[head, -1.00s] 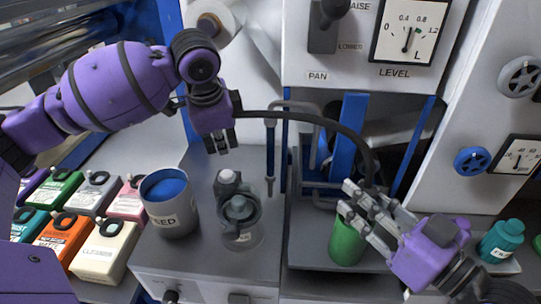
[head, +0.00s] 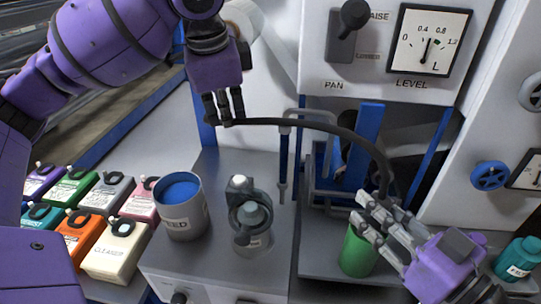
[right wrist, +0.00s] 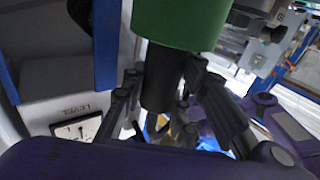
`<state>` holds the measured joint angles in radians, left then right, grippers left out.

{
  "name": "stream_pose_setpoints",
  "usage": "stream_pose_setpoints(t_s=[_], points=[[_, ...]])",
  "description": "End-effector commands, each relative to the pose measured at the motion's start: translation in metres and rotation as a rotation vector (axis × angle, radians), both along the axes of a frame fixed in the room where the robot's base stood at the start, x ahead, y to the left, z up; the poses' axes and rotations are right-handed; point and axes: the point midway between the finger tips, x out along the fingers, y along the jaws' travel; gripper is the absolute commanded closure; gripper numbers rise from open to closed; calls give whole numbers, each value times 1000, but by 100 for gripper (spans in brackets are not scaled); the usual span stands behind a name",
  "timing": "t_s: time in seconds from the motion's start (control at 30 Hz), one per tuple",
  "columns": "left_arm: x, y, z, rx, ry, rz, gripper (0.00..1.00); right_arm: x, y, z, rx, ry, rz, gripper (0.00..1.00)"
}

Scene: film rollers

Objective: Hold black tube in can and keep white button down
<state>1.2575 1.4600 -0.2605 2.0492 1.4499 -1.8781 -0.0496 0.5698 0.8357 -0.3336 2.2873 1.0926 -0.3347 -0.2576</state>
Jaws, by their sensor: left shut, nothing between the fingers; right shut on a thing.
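The black tube (head: 330,130) arcs from near my left gripper across to the green can (head: 356,250). My right gripper (head: 372,215) is shut on the tube just above the can's mouth. In the right wrist view the tube (right wrist: 162,78) runs between the fingers up to the green can (right wrist: 180,20); its end inside the can is hidden. The white button (head: 238,180) tops a small dark fitting on the grey cabinet. My left gripper (head: 225,118) is shut and empty above the button, clear of it, with its fingertips close to the tube's left end.
A grey pail (head: 184,220) with blue contents stands left of the button. Several coloured bottles (head: 112,250) stand further left. A glass jar (head: 252,238) is in front of the button. A panel with a level dial (head: 425,45) is behind. A teal bottle (head: 518,258) is at right.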

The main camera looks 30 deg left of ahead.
Motion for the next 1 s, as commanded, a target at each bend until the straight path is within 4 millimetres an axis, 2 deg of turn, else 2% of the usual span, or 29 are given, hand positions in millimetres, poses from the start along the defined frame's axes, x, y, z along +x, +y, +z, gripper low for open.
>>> stream_pose_setpoints(t_s=[0.27, 0.3, 0.47, 0.8, 1.0], points=[[-1, 0, 3, 0, -1, -1, 100, 0, 0, 1, 1, -2, 0, 100], [-1, 0, 3, 0, -1, -1, 100, 0, 0, 1, 1, -2, 0, 70], [-1, 0, 3, 0, -1, -1, 100, 0, 0, 1, 2, -1, 0, 51], [-1, 0, 3, 0, -1, -1, 100, -1, -1, -1, -2, 1, 0, 51], [-1, 0, 3, 0, -1, -1, 100, -10, -17, -2, -7, 1, 0, 51]])
